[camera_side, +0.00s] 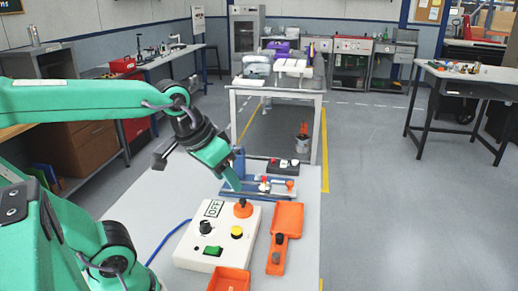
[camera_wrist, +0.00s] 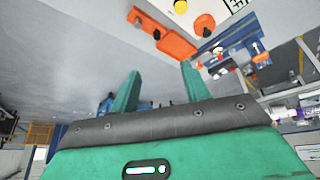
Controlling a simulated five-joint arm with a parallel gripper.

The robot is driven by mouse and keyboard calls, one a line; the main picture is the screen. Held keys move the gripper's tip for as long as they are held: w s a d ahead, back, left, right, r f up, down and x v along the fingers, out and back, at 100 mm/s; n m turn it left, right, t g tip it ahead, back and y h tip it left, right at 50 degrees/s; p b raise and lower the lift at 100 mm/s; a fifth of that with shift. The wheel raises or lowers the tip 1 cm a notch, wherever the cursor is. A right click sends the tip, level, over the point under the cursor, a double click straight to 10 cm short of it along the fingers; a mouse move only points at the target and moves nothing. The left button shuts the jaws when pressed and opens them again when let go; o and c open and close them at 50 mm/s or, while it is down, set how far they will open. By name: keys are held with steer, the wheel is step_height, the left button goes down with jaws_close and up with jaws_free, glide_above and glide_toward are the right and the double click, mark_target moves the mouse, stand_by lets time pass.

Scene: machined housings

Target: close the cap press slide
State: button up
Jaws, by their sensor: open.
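A blue press-like fixture (camera_side: 258,187) lies on the near white table beyond the control box, with a rail, small white and metal parts and an orange-red knob (camera_side: 290,184) at its right. I take it for the cap press; which part is its slide I cannot tell for sure. It also shows in the wrist view (camera_wrist: 240,36) at the upper right. My gripper (camera_side: 232,183) points down over the fixture's left end in the side view; contact cannot be told. In the wrist view my gripper (camera_wrist: 160,72) is open, with nothing between its fingers.
A white control box (camera_side: 218,236) with orange, yellow, black and green controls stands in front of the fixture. An orange tool-like part (camera_side: 284,238) lies right of it, and an orange tray (camera_side: 230,281) at the front. A black box (camera_side: 284,167) with knobs sits behind.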

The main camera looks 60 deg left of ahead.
steer(key=w+a+r+n+g, duration=0.1)
steer(key=w+n, duration=0.1)
steer(key=w, duration=0.3)
steer(key=w+a+r+n, duration=0.1)
steer(key=w+a+n, duration=0.1)
steer(key=w, duration=0.3)
steer(key=n+g, duration=0.4)
steer(key=n, duration=0.8)
glide_above(290, 183)
step_height(290, 183, down, 17)
steer(key=shift+d+f, duration=0.1)
steer(key=shift+w+f+n, duration=0.1)
steer(key=shift+f+n, duration=0.2)
steer(key=shift+f, duration=0.05)
steer(key=shift+f, duration=0.1)
steer(key=shift+f, duration=3.8)
